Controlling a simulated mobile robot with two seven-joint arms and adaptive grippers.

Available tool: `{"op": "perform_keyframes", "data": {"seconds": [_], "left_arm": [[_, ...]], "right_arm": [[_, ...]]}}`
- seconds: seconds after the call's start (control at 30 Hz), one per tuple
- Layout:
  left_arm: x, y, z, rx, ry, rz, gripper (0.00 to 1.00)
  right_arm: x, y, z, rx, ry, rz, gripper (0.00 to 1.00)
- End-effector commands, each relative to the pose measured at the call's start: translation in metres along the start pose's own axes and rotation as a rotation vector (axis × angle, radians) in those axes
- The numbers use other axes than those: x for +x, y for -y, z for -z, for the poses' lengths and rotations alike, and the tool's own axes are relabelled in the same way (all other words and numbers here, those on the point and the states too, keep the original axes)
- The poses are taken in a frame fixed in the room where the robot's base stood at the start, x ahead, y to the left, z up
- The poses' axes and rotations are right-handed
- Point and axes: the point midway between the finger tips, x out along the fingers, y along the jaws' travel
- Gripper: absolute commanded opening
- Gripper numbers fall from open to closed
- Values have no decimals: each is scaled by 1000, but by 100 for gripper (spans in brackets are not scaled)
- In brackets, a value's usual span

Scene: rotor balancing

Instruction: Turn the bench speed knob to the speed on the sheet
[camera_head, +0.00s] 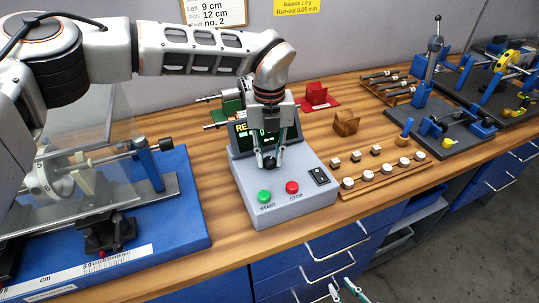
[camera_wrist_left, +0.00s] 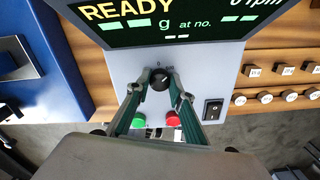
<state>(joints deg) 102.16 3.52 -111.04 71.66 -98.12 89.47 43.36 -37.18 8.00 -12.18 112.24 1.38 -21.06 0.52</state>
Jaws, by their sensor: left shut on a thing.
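The grey bench control box (camera_head: 290,205) stands on the wooden bench with its screen tilted up. The black speed knob (camera_head: 270,163) sits on its sloped face below the screen. My left gripper (camera_head: 268,158) reaches down from above, shut on the knob; in the left wrist view its fingers lie either side of the knob (camera_wrist_left: 160,80). The screen (camera_wrist_left: 180,20) reads READY and 0 rpm, partly cut off. The sheet (camera_head: 212,12) on the wall is cut off at the top; no speed is readable. My right gripper (camera_head: 346,291) shows at the bottom edge, fingers apart and empty.
A green START button (camera_head: 264,196), red STOP button (camera_head: 292,187) and black rocker switch (camera_head: 318,176) are close below the knob. The blue rotor stand (camera_head: 190,215) is at left. Weights on a wooden rack (camera_head: 385,180) are at right.

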Motion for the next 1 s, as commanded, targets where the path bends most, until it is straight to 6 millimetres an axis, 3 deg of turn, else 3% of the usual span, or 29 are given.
{"op": "perform_keyframes", "data": {"seconds": [0.07,0.1,0.17,0.57,0.73,1.0], "left_arm": [[-1,0,-1,-1,1,2,0],[-1,0,-1,-1,1,2,27],[-1,0,-1,-1,1,1,38],[-4,0,-1,-1,2,1,38],[-27,0,-1,-2,4,2,38],[-82,0,-1,-3,5,1,38]], "right_arm": [[0,0,0,0,0,0,25],[0,0,0,0,0,0,25],[0,0,0,0,0,0,25],[0,-2,2,-2,-3,-2,25],[0,-1,2,-1,-3,-1,25],[0,-1,2,0,-3,-1,25]]}}
